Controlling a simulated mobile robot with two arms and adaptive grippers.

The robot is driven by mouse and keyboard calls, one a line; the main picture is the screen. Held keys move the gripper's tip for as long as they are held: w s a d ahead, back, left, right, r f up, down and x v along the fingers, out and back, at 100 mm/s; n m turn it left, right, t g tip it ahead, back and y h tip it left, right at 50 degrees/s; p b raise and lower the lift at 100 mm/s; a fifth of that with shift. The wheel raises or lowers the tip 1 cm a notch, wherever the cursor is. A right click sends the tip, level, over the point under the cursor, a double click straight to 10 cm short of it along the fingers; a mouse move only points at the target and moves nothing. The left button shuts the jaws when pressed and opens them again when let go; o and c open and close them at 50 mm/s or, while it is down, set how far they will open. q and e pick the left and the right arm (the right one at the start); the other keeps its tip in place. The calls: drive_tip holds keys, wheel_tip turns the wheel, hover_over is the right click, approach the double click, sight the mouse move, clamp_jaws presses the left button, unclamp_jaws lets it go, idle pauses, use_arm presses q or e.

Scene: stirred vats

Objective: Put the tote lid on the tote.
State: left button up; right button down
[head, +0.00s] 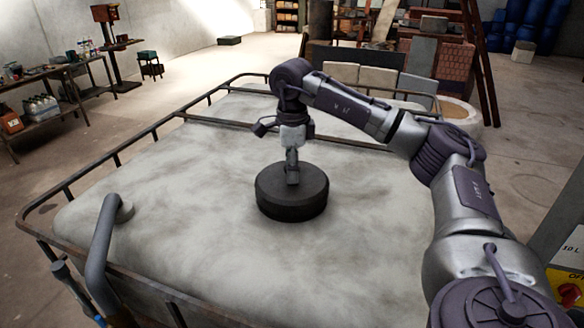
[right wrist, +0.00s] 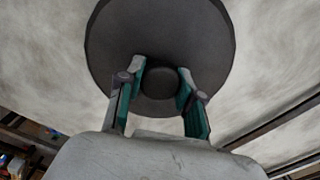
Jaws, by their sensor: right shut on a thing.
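The tote (head: 190,180) is a large white container with a pale, cloudy top inside a rusty metal cage; it fills the middle of the head view. The tote lid (head: 291,203) is a thick black disc at the middle of the tote's top, looking level. I cannot tell whether it is fully seated there. My right gripper (head: 292,172) points straight down above the lid. In the right wrist view its fingers (right wrist: 160,80) are shut on the lid's round central knob (right wrist: 158,84). The opening under the lid is hidden. My left gripper is not in view.
A grey bent pipe (head: 101,245) rises at the tote's near left. The cage rail (head: 70,185) runs around the top edge. A workbench (head: 50,75) with bottles stands at the far left. Slabs and boards (head: 380,78) stand behind the tote. The tote's top around the lid is clear.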

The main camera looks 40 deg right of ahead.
drive_tip(key=shift+f+b, duration=0.4)
drive_tip(key=shift+f, duration=0.2)
drive_tip(key=c, duration=1)
unclamp_jaws()
drive_tip(key=shift+c, duration=0.2)
wheel_tip(320, 180, up, 6)
drive_tip(key=p, duration=0.5)
drive_tip(key=shift+r+p, duration=0.5)
drive_tip(key=shift+r, duration=2.05)
drive_tip(key=shift+a+f, duration=0.1)
drive_tip(key=shift+f, duration=0.05)
